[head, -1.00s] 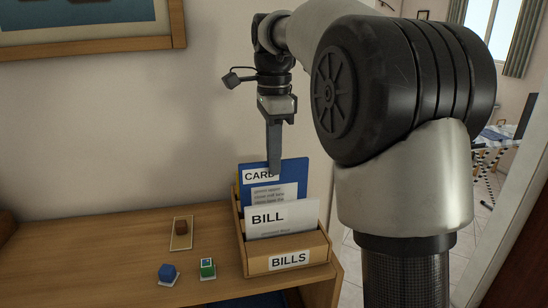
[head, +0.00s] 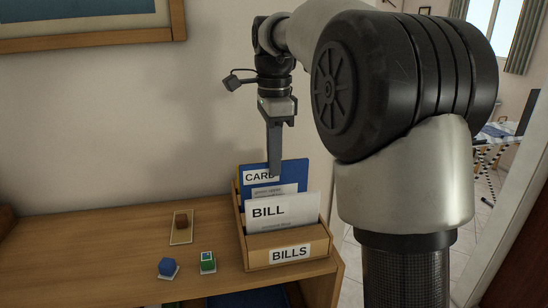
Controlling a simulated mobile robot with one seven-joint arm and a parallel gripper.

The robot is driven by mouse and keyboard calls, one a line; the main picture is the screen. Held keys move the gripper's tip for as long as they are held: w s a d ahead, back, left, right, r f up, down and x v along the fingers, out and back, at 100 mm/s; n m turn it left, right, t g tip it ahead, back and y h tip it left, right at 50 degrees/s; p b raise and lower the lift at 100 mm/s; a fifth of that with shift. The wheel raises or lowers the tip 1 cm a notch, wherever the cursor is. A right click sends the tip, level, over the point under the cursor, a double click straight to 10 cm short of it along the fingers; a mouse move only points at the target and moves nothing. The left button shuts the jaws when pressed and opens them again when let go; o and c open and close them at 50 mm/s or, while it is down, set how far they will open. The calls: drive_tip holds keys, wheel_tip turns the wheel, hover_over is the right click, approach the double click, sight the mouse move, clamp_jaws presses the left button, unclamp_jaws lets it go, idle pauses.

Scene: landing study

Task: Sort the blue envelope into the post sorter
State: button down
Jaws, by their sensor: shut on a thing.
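The blue envelope (head: 290,174), marked CARD, stands upright in the back part of the wooden post sorter (head: 258,257). My gripper (head: 274,168) is above the sorter, pointing down, shut on the top edge of the blue envelope. A white envelope marked BILL (head: 297,210) stands in front of it and hides its lower part. The sorter's front carries a BILLS label (head: 290,255). How deep the blue envelope sits, and whether it touches the bottom, cannot be seen.
The sorter stands at the right end of a wooden desk (head: 110,250). The wall is close behind. A picture frame (head: 85,40) hangs upper left.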

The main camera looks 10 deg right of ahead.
drive_tip(key=shift+f+b, duration=1.05)
drive_tip(key=shift+f, duration=0.85)
drive_tip(key=c, duration=1.5)
unclamp_jaws()
drive_tip(key=shift+c, duration=0.2)
drive_tip(key=shift+r, duration=0.1)
wheel_tip(320, 180, up, 6)
drive_tip(key=p, duration=0.6)
drive_tip(key=shift+r, duration=2.4)
